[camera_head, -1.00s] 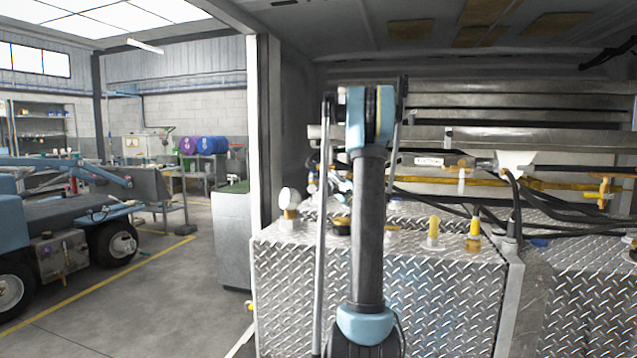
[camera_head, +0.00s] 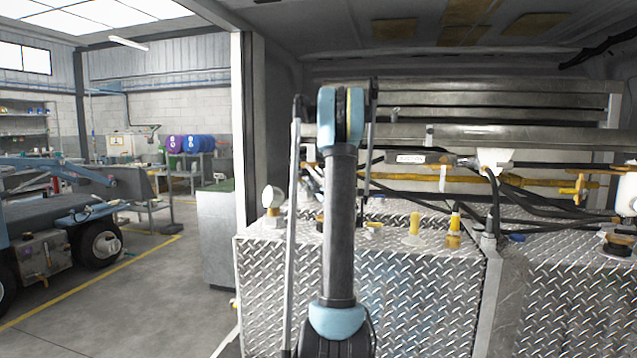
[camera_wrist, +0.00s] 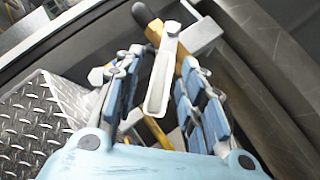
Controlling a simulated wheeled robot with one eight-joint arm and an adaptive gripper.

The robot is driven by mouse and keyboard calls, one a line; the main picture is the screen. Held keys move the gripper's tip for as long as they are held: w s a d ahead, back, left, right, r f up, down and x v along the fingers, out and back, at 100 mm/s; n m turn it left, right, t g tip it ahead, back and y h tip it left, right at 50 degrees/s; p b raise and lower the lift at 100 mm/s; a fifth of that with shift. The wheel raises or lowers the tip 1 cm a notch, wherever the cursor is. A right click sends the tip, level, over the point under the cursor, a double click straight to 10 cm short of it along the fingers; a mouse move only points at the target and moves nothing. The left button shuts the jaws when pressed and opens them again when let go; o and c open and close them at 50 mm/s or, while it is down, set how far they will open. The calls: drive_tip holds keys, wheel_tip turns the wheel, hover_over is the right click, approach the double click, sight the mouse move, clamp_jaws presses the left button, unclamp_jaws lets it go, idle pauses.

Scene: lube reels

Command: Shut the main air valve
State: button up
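A pale grey lever (camera_wrist: 163,72), which looks like the air valve's handle, shows in the wrist view beside a yellow pipe (camera_wrist: 186,58). My gripper (camera_wrist: 160,88) is open, with one blue-padded finger on each side of the lever. The lever lies between the fingers, and I see a gap on both sides; contact is not clear. In the head view my own arm covers most of this spot, and the gripper cannot be made out clearly there.
A diamond-plate tank (camera_head: 420,295) stands in front, with a white gauge (camera_head: 273,197) and yellow fittings (camera_head: 414,224) on top. Black hoses (camera_head: 540,226) and a long yellow pipe (camera_head: 535,181) run behind. Open floor (camera_head: 140,300) lies to the left.

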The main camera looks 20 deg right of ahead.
drive_tip(key=shift+d, duration=0.1)
drive_tip(key=v, duration=1.2)
